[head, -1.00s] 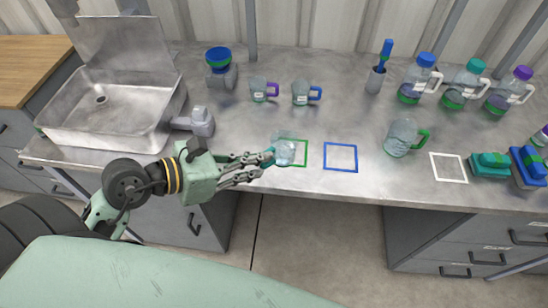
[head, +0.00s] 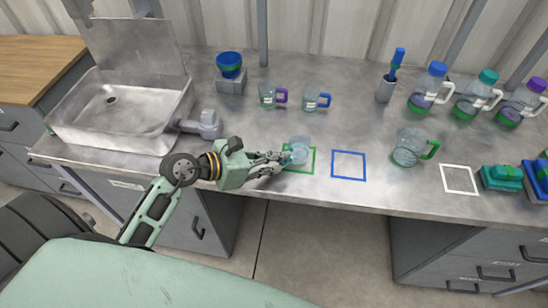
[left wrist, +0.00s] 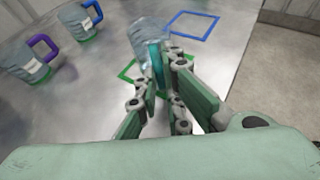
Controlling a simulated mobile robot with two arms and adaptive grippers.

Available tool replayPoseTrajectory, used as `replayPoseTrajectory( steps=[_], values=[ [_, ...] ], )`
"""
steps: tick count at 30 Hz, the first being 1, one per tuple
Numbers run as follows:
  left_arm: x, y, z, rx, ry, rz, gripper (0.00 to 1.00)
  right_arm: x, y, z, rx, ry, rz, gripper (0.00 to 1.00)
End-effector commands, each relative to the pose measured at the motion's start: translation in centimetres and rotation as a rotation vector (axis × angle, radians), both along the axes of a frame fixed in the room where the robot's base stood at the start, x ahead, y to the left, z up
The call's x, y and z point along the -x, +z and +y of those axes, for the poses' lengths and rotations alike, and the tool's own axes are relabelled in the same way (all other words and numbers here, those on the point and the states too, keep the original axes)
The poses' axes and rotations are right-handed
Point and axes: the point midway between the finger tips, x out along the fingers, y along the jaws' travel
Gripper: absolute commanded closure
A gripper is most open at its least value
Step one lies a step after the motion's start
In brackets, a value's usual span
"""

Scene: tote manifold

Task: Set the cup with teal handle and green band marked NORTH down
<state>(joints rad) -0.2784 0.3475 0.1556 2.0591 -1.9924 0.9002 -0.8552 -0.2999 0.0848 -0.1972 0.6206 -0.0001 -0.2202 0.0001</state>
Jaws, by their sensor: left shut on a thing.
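The clear cup (head: 299,149) with the teal handle is over the green square outline (head: 314,160) near the counter's front edge. My left gripper (head: 285,158) comes in from the left and is shut on the cup's handle. In the left wrist view the teal handle (left wrist: 156,62) is between the fingers (left wrist: 163,84), and the clear cup body (left wrist: 146,36) is beyond it. I cannot tell whether the cup's base touches the counter. Its green band and NORTH marking cannot be made out. My right gripper is not in view.
A blue square outline (head: 348,166) lies empty to the right. A purple-handled cup (head: 268,96) and a blue-handled cup (head: 313,101) stand behind. A green-handled pitcher (head: 408,147) stands right, near a white square outline (head: 459,179). A sink (head: 120,112) is at left.

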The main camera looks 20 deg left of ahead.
Motion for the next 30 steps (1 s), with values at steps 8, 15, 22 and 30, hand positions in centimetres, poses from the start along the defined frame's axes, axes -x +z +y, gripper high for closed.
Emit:
replayPoseTrajectory(
  steps=[8, 15, 22, 30],
  values=[
    [0.01, -0.19, 0.00, 0.000, 0.000, 0.000, 1.00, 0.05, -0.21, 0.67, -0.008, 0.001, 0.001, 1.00],
    [0.03, -0.27, -0.01, 0.000, 0.000, 0.000, 0.77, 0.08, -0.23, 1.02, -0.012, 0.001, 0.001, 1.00],
    [0.02, -0.25, 0.00, 0.000, 0.000, 0.000, 0.74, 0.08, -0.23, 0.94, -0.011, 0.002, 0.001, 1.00],
    [0.85, 0.21, 0.72, -0.002, 0.002, 0.002, 0.74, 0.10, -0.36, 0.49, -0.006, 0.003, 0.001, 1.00]
  ],
)
